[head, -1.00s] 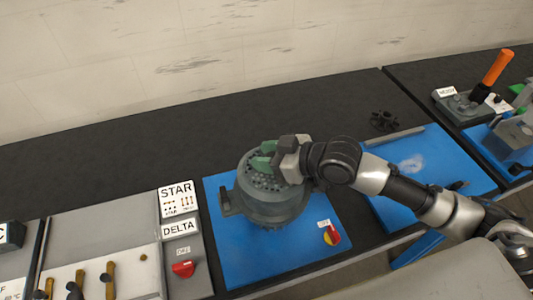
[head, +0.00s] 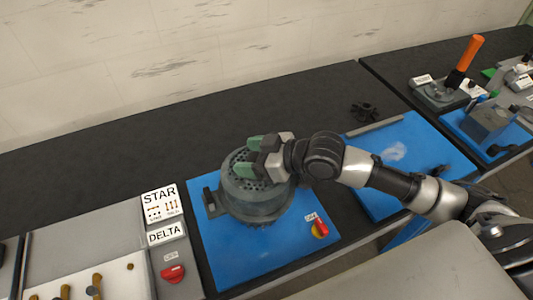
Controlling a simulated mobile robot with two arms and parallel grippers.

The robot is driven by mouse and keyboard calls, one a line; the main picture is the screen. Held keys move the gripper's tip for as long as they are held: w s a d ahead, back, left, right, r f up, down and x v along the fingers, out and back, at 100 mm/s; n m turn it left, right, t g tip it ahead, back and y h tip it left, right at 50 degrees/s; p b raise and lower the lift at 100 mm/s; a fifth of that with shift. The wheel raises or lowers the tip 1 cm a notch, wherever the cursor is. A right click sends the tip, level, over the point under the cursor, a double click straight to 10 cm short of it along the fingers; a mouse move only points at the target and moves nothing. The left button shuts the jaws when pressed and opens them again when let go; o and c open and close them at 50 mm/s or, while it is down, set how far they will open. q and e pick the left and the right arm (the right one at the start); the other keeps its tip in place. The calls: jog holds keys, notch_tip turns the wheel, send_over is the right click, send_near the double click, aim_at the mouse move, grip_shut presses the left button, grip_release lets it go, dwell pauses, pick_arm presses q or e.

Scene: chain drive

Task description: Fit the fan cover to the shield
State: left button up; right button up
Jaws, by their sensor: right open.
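The grey-green round motor housing (head: 256,205) stands on a blue mat in the head view. A perforated round cover (head: 238,184) with many small holes lies at its top; I cannot tell cover and shield apart clearly. My right gripper (head: 246,157) is at the upper rim of the cover, its green-padded fingers spread and open. Whether the fingers touch the cover is hard to tell. The gripper hides the right part of the cover. My left gripper is not in view.
The blue mat (head: 240,262) carries a red and yellow switch (head: 318,227). A STAR/DELTA panel (head: 163,206) stands to the left. A second blue mat (head: 420,140) lies under my right arm. A black fan-like part (head: 363,111) lies behind it. The dark bench behind the motor is clear.

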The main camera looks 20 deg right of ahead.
jog(key=b+v, duration=0.2)
jog(key=v, duration=0.6)
jog(key=shift+s+d+f, duration=0.1)
jog(key=shift+d+f, duration=0.05)
jog(key=shift+b+v, duration=0.4)
jog(key=shift+v, duration=0.6)
